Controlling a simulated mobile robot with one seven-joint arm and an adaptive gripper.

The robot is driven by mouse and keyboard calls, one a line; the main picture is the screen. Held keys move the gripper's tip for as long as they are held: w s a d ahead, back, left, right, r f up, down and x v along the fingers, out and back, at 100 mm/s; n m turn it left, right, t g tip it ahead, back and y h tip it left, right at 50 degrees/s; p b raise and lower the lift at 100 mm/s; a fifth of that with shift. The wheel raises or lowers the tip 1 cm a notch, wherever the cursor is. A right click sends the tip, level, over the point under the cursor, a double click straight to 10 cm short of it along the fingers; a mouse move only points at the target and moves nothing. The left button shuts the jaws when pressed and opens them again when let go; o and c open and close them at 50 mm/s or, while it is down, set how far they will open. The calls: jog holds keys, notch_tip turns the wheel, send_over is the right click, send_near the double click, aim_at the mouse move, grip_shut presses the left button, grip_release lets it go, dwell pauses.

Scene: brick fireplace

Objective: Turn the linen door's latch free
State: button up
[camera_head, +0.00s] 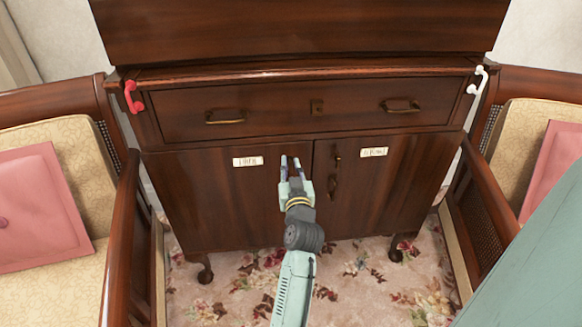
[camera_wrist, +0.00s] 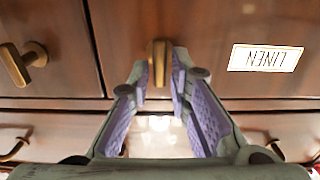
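The linen door (camera_head: 215,195) is the left door of the dark wood cabinet and looks closed. Its LINEN label appears upside down in the wrist view (camera_wrist: 266,58); the same white label (camera_head: 248,161) is too small to read in the head view. A brass latch (camera_wrist: 158,50) stands on this door near the seam between the doors. My gripper (camera_head: 291,163) is at the door's upper right. In the wrist view my gripper (camera_wrist: 159,72) is open, with one purple-padded finger on each side of the latch. I cannot tell whether either finger touches it. My gripper hides the latch in the head view.
The right door (camera_head: 400,185) has its own label (camera_head: 374,152) and brass fittings (camera_head: 333,185). A drawer (camera_head: 310,108) with two handles lies above. A red hook (camera_head: 133,97) and white hook (camera_head: 477,80) hang at the corners. Chairs (camera_head: 125,230) flank the cabinet.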

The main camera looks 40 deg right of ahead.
grip_shut()
dwell(0.4)
jog(key=m, duration=0.3)
jog(key=m+p, duration=0.1)
jog(key=m, duration=0.1)
jog(key=m+p, duration=0.1)
jog(key=m, duration=0.2)
jog(key=shift+s+d+m, duration=0.2)
jog(key=shift+d+m, duration=0.1)
jog(key=m, duration=0.1)
jog(key=m+p, duration=0.1)
jog(key=m, duration=0.1)
jog(key=m+p, duration=0.1)
jog(key=shift+s+d+f+m, duration=0.1)
jog(key=shift+f+m, duration=0.15)
jog(key=shift+m, duration=0.05)
jog(key=m, duration=0.1)
jog(key=m+p, duration=0.1)
jog(key=m, duration=0.1)
jog(key=m+p, duration=0.1)
jog(key=shift+f+m, duration=0.25)
jog(key=shift+m, duration=0.05)
jog(key=shift+d, duration=0.1)
jog(key=shift+o, duration=1.8)
grip_release()
